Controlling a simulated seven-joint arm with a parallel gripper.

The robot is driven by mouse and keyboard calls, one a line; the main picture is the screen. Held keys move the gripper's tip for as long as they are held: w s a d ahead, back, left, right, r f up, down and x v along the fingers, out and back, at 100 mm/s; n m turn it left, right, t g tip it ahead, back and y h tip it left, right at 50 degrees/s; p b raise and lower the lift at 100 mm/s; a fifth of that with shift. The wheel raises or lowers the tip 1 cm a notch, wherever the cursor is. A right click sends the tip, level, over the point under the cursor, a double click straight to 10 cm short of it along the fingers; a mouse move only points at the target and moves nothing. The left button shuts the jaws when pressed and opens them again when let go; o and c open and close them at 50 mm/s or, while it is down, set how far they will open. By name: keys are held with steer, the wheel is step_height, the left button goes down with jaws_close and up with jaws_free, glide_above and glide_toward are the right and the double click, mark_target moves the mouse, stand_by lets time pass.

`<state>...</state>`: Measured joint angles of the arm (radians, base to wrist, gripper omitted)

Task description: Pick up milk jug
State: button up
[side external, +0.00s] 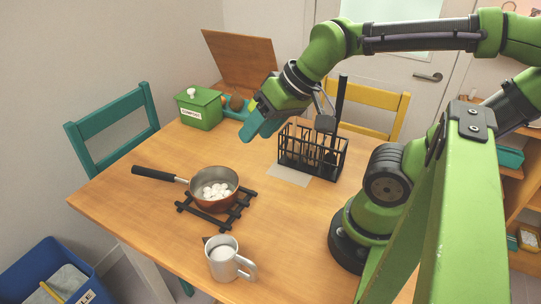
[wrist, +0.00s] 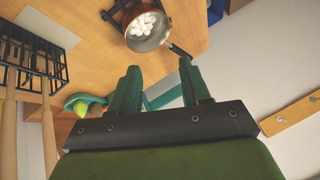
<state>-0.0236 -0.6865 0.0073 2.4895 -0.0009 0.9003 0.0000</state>
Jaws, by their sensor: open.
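The milk jug (side external: 223,260) is a pale grey jug with a handle on its right and white contents inside. It stands upright at the table's near edge in the side view. I do not see it in the wrist view. My gripper (side external: 254,128) has teal fingers and is high over the back part of the table, well apart from the jug. In the wrist view the fingers (wrist: 158,68) are spread with nothing between them.
A copper pan (side external: 214,189) of white eggs sits on a black trivet (side external: 184,209) behind the jug; its handle points left. A black wire rack (side external: 312,153) and a green compost bin (side external: 199,108) stand farther back. Bare table (side external: 290,225) lies right of the pan.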

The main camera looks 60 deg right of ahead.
steer(key=w+a+f+n+g, duration=0.35)
steer(key=a+g, duration=0.25)
steer(key=a, duration=0.2)
steer(key=g, duration=0.5)
glide_toward(245, 259)
steer(key=shift+n, duration=0.45)
steer(key=shift+x, duration=5.35)
steer(key=shift+c, duration=0.3)
jaws_close()
